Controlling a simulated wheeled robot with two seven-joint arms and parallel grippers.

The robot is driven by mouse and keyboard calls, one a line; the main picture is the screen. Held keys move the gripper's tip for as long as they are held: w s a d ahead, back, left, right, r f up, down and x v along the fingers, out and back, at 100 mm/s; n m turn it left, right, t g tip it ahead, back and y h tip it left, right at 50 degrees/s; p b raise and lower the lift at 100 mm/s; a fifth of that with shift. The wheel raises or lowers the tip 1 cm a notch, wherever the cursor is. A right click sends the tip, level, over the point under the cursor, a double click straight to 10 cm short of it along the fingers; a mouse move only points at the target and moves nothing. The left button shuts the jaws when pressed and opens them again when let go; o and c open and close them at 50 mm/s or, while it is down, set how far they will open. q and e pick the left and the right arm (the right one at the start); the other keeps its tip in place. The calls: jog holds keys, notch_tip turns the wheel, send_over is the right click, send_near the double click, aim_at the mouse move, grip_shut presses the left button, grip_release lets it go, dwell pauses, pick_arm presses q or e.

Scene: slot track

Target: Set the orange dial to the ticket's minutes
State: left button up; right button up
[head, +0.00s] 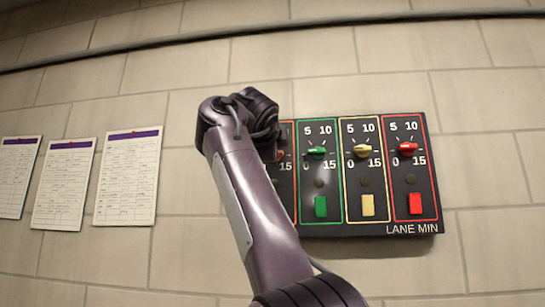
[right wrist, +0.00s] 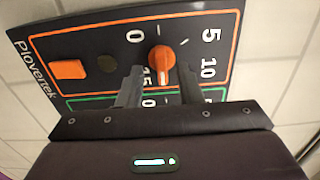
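The orange dial (right wrist: 162,58) is on the panel's orange-framed section in the right wrist view. Its white mark points down in that picture, between the 10 and the 15. My right gripper (right wrist: 161,76) is open, one finger on each side of the dial's lower part; contact cannot be told. In the head view my right arm hides most of the orange section, and only an edge of the dial (head: 280,154) shows. Three tickets (head: 127,175), (head: 65,185), (head: 17,176) hang on the wall at left; their writing is too small to read. My left gripper is not in view.
The lane panel (head: 410,229) also carries a green dial (head: 316,151), a yellow dial (head: 361,151) and a red dial (head: 408,148), each above a coloured block. An orange block (right wrist: 68,69) is in the orange section. Bare wall lies between tickets and panel.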

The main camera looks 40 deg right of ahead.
jog(key=b+v, duration=0.1)
jog(key=v, duration=0.4)
jog(key=shift+a, duration=0.3)
jog(key=shift+d, duration=0.1)
